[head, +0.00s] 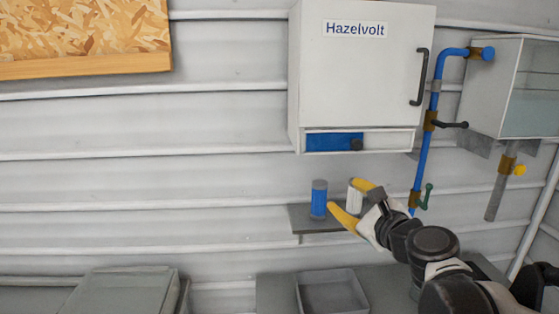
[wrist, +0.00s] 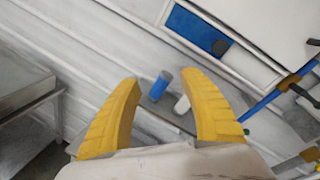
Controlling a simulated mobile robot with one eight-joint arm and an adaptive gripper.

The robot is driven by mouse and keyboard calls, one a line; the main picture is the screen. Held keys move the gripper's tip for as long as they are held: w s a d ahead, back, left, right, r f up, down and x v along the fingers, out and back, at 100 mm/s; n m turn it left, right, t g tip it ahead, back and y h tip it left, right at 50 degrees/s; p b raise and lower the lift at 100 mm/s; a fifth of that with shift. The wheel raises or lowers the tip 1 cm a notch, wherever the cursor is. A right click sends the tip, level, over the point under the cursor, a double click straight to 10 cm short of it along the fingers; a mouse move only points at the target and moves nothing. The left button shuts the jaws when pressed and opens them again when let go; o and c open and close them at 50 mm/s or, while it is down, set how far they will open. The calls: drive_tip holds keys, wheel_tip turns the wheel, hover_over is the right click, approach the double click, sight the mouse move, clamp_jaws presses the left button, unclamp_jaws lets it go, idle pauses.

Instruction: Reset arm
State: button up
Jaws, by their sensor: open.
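A blue cylinder with grey ends (head: 319,200) stands on the shelf, left of the fingers. A white cylinder (head: 354,197) stands beside it, partly hidden behind the fingers. In the wrist view, the open gripper (wrist: 165,98) frames the blue cylinder (wrist: 160,86), which appears beyond the fingertips. The white cylinder (wrist: 182,104) is partly covered by the right finger there.
A white cabinet labelled Hazelvolt (head: 355,75) hangs above the shelf, with a blue panel (head: 333,142) in its lower slot. A blue pipe (head: 424,135) with valves runs down at right, near my arm. A grey open tray (head: 332,290) sits below. Wall space left of the shelf is clear.

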drive_tip(key=s+a+f+n+g+y+b, duration=0.1)
drive_tip(key=s+a+f+n+g+b, duration=0.15)
drive_tip(key=s+f+n, duration=0.35)
drive_tip(key=s+a+f+n+g+b, duration=0.15)
drive_tip(key=f+n+b, duration=0.25)
drive_tip(key=f, duration=0.4)
drive_tip(key=s+d+f+n+g+h+b, duration=0.2)
drive_tip(key=s+f+n+b, duration=0.3)
drive_tip(key=f, duration=0.6)
drive_tip(key=s+d+f+n+g+h+b, duration=0.2)
drive_tip(key=s+f+n+b, duration=0.4)
drive_tip(key=s+f+n, duration=0.4)
drive_tip(key=shift+d+f+n+g+h, duration=0.15)
drive_tip(key=shift+f+n+g+h, duration=0.15)
drive_tip(key=shift+f+n+g, duration=0.25)
drive_tip(key=shift+w+f, duration=0.1)
drive_tip(key=shift+c, duration=0.6)
